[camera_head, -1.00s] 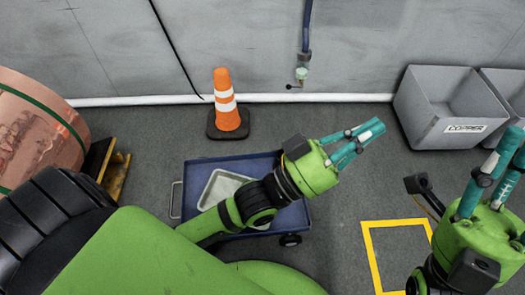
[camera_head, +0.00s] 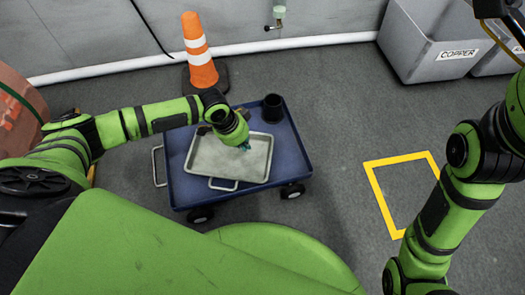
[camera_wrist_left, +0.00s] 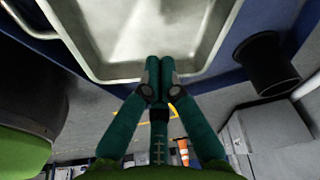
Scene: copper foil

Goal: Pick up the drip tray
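The drip tray (camera_head: 205,165), a shallow pale metal tray with a raised rim and a handle on its near side, lies on the blue cart (camera_head: 292,155). My left gripper (camera_head: 243,147) reaches down at the tray's far side and hides part of the rim. In the left wrist view, the tray (camera_wrist_left: 200,62) fills the top, and two teal fingers of my left gripper (camera_wrist_left: 160,65) are side by side over its rim. A third finger sits below them; whether they pinch the rim is unclear. My right gripper is outside the head view.
A black cup (camera_head: 273,107) stands at the cart's far right corner. An orange cone (camera_head: 199,55) stands behind the cart. Grey bins (camera_head: 425,45) are at the back right. A yellow floor outline (camera_head: 378,190) lies on open floor to the right.

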